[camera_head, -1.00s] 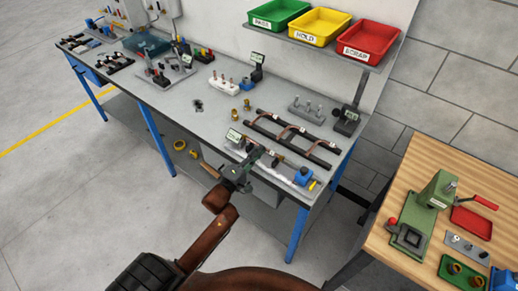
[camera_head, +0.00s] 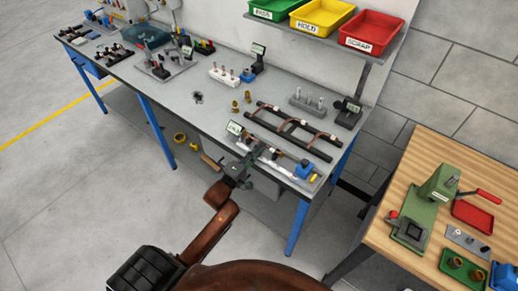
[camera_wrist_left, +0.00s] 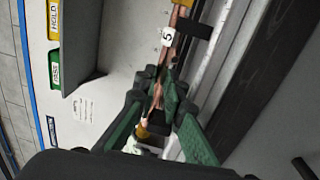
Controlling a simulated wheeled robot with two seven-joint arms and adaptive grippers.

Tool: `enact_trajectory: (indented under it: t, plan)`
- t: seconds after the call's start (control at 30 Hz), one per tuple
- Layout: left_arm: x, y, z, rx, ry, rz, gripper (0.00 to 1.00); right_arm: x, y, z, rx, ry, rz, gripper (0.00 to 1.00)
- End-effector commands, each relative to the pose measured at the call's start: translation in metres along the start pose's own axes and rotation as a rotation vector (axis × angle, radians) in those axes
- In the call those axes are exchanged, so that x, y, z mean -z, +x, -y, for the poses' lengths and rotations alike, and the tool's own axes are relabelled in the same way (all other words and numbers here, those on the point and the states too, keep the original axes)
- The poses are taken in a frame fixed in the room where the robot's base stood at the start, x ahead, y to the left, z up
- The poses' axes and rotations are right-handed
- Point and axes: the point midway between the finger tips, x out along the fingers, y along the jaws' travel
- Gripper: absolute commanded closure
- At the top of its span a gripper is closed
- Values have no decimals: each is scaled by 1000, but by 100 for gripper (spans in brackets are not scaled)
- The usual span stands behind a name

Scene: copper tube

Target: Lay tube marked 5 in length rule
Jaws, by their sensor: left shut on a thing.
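My left gripper (camera_head: 246,162) is at the front edge of the bench, beside the length rule (camera_head: 316,186). The rule is a long pale base with a small display and a blue block (camera_head: 305,170) at its right end. In the left wrist view my green fingers (camera_wrist_left: 164,88) are shut on a thin copper tube with a white tag marked 5 (camera_wrist_left: 167,37). The tube runs along the pale rail of the fixture. I cannot tell whether it rests in the rule or is held just above it. My right gripper is not in view.
A black rack (camera_head: 321,156) with copper tubes lies just behind the rule. Brass fittings (camera_head: 235,107) and a grey peg block (camera_head: 307,104) stand further back. Green, yellow and red bins (camera_head: 367,46) sit on a shelf. A wooden table (camera_head: 402,182) stands at the right.

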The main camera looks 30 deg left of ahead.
Motion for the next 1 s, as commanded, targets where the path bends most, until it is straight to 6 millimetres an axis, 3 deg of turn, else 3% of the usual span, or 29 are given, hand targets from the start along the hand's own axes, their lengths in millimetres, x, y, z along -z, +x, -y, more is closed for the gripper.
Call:
enact_trajectory:
  t: [0.9,0.93,1.0]
  plan:
    - [0,-1,10,6,-2,-1,100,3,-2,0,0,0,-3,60]
    - [0,-1,11,6,-2,-1,89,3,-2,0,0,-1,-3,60]
    - [0,-2,11,7,-2,-1,84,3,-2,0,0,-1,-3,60]
